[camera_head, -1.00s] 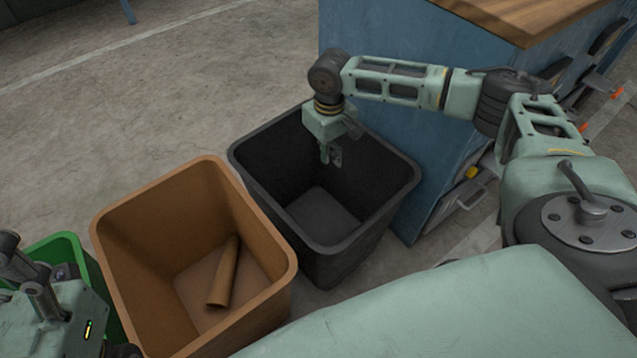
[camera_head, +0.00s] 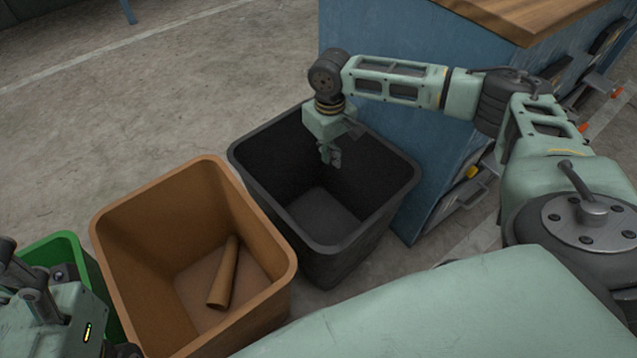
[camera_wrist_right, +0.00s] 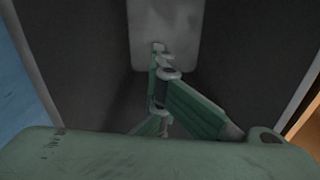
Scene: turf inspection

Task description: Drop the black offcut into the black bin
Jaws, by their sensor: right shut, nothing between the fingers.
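The black bin (camera_head: 290,228) stands on the floor beside the blue cabinet, its mouth open upward. My right gripper (camera_head: 330,158) hangs fingers-down inside its mouth, above its floor. Its fingers are shut with nothing between them. The right wrist view looks down between the dark bin walls to a lighter grey floor (camera_wrist_right: 180,22). I see no black offcut in either view. The part of the bin behind the gripper and its near inner wall are hidden. Part of my left gripper (camera_head: 45,310) shows at the lower left edge; its fingertips cannot be made out.
A brown bin (camera_head: 150,205) with a brown rolled piece (camera_head: 223,275) inside stands left of the black bin. A green bin (camera_head: 68,243) is farther left, partly covered by my left arm. The blue cabinet (camera_head: 375,90) with a wooden top is close on the right. Open floor lies behind.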

